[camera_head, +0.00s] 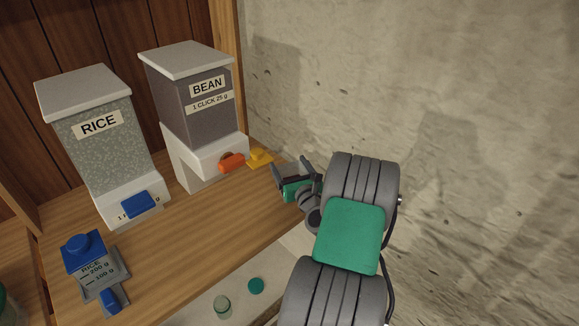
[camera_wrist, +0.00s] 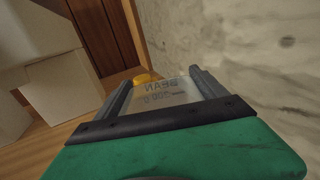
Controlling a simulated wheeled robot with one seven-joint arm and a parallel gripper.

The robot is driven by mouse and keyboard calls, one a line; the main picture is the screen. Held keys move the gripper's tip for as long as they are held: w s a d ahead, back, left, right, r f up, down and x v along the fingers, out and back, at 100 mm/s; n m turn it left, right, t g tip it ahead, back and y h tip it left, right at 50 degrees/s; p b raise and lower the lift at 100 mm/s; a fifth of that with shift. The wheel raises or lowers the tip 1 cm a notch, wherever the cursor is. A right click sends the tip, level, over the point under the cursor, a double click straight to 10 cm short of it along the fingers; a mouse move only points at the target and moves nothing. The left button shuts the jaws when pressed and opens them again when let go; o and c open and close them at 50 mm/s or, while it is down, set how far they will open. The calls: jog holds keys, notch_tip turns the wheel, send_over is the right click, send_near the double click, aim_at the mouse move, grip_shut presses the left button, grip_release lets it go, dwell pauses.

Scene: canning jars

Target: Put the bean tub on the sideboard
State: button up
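The bean tub is a clear tub with a yellow lid. In the head view its lid (camera_head: 260,157) shows on the wooden surface beside the bean dispenser. In the wrist view its clear body (camera_wrist: 160,92), with a BEAN label that reads reversed, lies between my gripper's fingers. My gripper (camera_head: 295,169) is right of the yellow lid; its fingers are apart, one each side of the tub in the wrist view (camera_wrist: 163,80). Whether they press on it I cannot tell. A pale surface (camera_head: 185,314) at the front may be the sideboard.
The bean dispenser (camera_head: 205,110) with an orange lever (camera_head: 231,162) stands just left of the tub. The rice dispenser (camera_head: 95,140) and a blue-lidded rice tub (camera_head: 92,265) are farther left. A concrete wall (camera_head: 450,90) is on the right.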

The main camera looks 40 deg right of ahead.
jog(key=o, duration=0.4)
jog(key=shift+c, duration=0.2)
jog(key=shift+r, duration=0.35)
jog(key=b+v, duration=0.1)
jog(key=v, duration=1.1)
jog(key=shift+f, duration=0.15)
